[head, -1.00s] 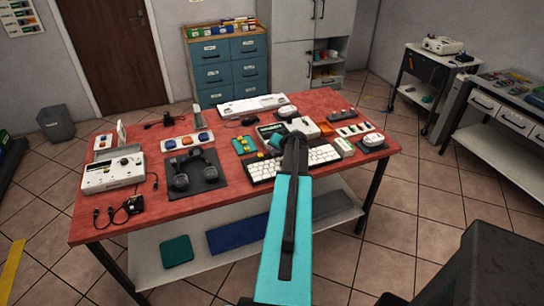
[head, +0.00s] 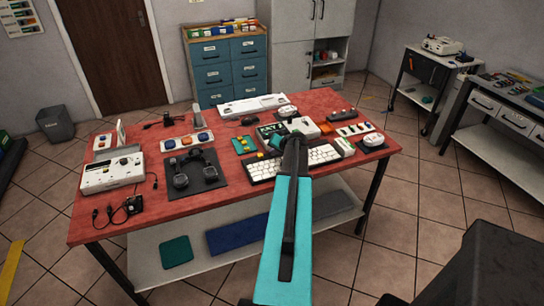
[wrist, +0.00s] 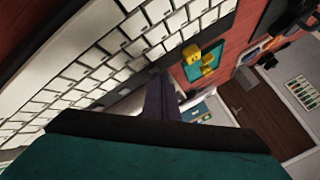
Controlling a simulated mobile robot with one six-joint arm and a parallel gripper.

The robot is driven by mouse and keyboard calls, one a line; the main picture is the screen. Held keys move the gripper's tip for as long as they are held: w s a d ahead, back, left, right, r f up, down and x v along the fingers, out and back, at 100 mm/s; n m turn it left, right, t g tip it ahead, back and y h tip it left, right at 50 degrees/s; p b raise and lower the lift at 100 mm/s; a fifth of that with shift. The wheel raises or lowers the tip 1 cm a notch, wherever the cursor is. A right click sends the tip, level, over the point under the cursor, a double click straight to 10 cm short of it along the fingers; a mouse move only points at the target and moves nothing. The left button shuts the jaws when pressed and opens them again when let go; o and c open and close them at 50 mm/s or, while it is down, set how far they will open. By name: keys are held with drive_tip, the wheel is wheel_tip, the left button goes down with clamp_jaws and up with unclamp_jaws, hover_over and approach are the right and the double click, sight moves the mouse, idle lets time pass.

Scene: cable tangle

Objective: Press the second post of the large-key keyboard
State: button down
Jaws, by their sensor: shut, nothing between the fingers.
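A keyboard with large white keys on a dark base (head: 262,170) lies near the front middle of the red table. It fills the left of the wrist view (wrist: 100,68) at close range. My gripper (head: 292,143) is shut and empty. In the head view it overlaps the keyboard's middle and back edge. In the wrist view its dark fingers (wrist: 161,98) are close to the keys; I cannot tell whether they touch. My gripper and arm hide part of the keyboard in the head view. I cannot make out which part is the second post.
Headphones on a dark mat (head: 208,178) lie further left, and a white round device (head: 373,141) sits at right. The table's front edge is clear.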

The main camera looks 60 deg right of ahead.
sight(275, 157)
drive_tip(key=shift+r, duration=0.75)
drive_tip(key=shift+r, duration=0.15)
wheel_tip(275, 157, up, 5)
drive_tip(key=shift+f+p, duration=0.15)
drive_tip(key=shift+p, duration=0.85)
drive_tip(key=shift+s, duration=0.15)
idle(0.6)
